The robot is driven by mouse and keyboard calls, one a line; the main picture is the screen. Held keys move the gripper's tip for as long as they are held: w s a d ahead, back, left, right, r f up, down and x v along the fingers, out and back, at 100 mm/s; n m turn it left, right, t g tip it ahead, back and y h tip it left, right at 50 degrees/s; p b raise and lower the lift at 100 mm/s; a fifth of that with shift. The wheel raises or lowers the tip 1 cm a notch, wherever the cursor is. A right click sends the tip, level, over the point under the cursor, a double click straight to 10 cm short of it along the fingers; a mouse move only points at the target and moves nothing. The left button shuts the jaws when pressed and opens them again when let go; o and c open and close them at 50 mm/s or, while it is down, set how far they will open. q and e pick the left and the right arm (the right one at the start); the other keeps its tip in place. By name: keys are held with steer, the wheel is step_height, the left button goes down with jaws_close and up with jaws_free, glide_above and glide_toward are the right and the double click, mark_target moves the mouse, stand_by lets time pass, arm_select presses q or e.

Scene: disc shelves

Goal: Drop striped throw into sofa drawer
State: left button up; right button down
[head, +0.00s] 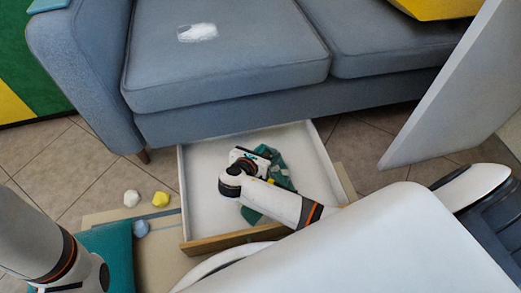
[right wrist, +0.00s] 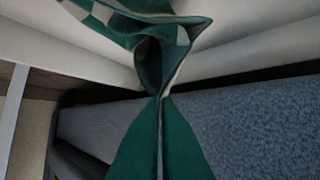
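The sofa drawer (head: 205,170) is pulled out below the sofa, with a white inside and a wooden front. The striped throw (head: 279,170), green with pale patches, is bunched at my right gripper (head: 262,154), over the drawer's right half. Part of it is hidden by my right arm. In the right wrist view the throw (right wrist: 162,55) narrows to a pinch at my right gripper (right wrist: 160,97), which is shut on it. I cannot tell whether the cloth touches the drawer floor. My left arm shows at the lower left, but its gripper is not visible.
The blue-grey sofa (head: 225,60) stands behind the drawer, with a white patch (head: 198,32) on its seat. A pale panel (head: 445,85) stands at the right. A teal item (head: 108,246) and small white, yellow and blue lumps (head: 160,199) lie left of the drawer.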

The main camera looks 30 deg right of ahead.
steer(key=c, duration=1)
jaws_free()
steer(key=shift+o, duration=0.4)
steer(key=o, duration=0.6)
steer(key=shift+o, duration=0.2)
